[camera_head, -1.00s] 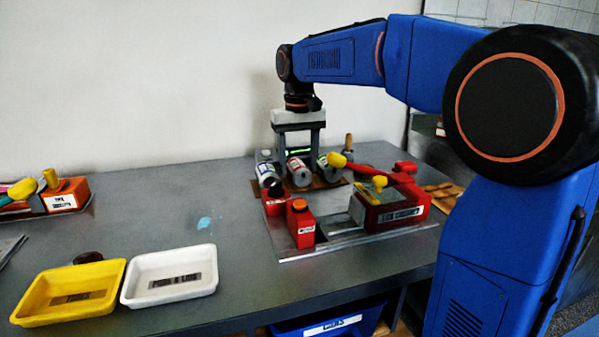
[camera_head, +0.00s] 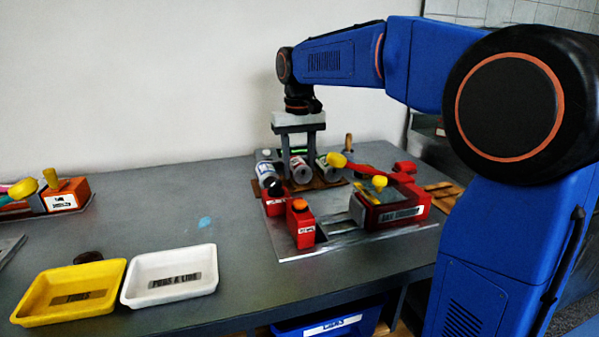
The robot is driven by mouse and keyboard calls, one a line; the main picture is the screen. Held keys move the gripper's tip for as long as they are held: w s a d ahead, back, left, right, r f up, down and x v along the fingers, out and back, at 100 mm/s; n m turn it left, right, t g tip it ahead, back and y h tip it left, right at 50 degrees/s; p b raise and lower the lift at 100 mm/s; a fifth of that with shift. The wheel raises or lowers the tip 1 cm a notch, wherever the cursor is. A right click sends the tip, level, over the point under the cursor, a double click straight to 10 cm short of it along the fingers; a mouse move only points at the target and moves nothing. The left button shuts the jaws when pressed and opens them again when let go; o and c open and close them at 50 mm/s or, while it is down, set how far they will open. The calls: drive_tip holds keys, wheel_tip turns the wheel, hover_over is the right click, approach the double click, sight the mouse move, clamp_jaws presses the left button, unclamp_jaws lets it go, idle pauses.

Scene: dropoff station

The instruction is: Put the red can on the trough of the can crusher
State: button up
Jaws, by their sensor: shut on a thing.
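The red can (camera_head: 301,171), with a grey end facing me, lies tilted in the middle of a row of three cans on a brown board (camera_head: 322,185). My gripper (camera_head: 299,166) reaches down from above, its fingers shut on the red can, which still appears to be at its place in the row. The can crusher (camera_head: 404,214) is a red, labelled device on a metal base plate in front of the cans. Its grey trough (camera_head: 343,228) lies between the labelled red body and a red block with an orange top (camera_head: 301,222). The trough looks empty.
A white-and-blue can (camera_head: 266,173) and a green-marked can (camera_head: 327,169) flank the red can closely. White (camera_head: 170,277) and yellow (camera_head: 68,291) trays stand at the front left.

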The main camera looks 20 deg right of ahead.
sight(298, 160)
drive_tip(key=shift+r, duration=2.15)
